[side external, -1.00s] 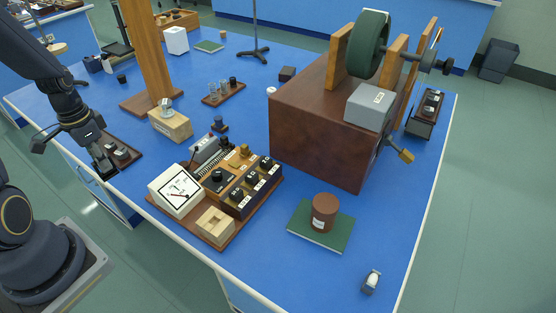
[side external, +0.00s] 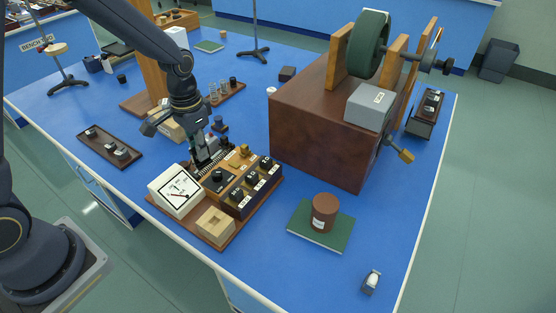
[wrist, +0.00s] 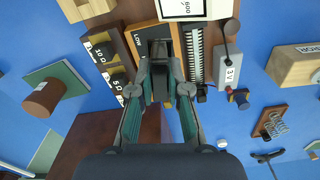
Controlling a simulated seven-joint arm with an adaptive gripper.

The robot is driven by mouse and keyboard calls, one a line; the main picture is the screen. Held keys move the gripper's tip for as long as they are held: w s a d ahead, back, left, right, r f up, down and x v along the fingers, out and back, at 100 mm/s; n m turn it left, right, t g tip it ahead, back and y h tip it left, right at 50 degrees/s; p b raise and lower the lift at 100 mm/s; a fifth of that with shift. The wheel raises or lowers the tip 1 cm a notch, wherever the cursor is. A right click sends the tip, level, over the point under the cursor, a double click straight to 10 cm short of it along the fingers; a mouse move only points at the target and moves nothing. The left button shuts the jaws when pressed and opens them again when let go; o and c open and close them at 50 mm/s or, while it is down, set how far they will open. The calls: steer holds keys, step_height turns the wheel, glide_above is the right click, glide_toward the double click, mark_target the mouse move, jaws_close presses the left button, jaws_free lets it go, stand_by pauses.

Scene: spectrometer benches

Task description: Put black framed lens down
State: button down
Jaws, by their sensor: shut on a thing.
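My gripper (side external: 206,158) is above the back of the wooden instrument board, among its black knobs and coil. In the wrist view my gripper (wrist: 160,92) has its two fingers closed on a small dark piece, seemingly the black framed lens (wrist: 159,76). The fingers hide much of it, and no glass shows. In the side view it cannot be told apart from the dark fingers. A brown tray (side external: 92,139) at the left of the blue bench holds several small dark-framed pieces.
The board carries a white meter (side external: 177,190), a knob box (side external: 253,187) and a pale wooden block (side external: 216,221). A large brown box (side external: 318,135) stands to the right. A brown cylinder (side external: 325,210) sits on a green book (side external: 307,239). The front right bench is mostly clear.

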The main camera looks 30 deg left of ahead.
steer(key=shift+w+a+r+n, duration=0.1)
steer(key=shift+w+r+n, duration=0.2)
steer(key=shift+n, duration=0.8)
steer(key=shift+w, duration=0.2)
steer(key=w+a+f+m, duration=0.3)
steer(key=w+m, duration=0.6)
steer(key=w, duration=0.3)
steer(key=w+a+f+m, duration=0.2)
steer(key=w+a+m, duration=0.1)
steer(key=w+m, duration=0.8)
steer(key=shift+w+d+f+n, duration=0.1)
steer(key=shift+w+f+n, duration=0.2)
steer(key=shift+f, duration=0.9)
steer(key=shift+w+d+f+n, duration=0.1)
steer(key=shift+w+f+n, duration=0.2)
steer(key=shift+f, duration=0.85)
steer(key=shift+w+d+f+n, duration=0.15)
steer(key=shift+f+n, duration=0.25)
steer(key=shift+f, duration=0.8)
steer(key=shift+a, duration=0.1)
steer(key=c, duration=1.1)
jaws_free()
steer(key=shift+o, duration=0.2)
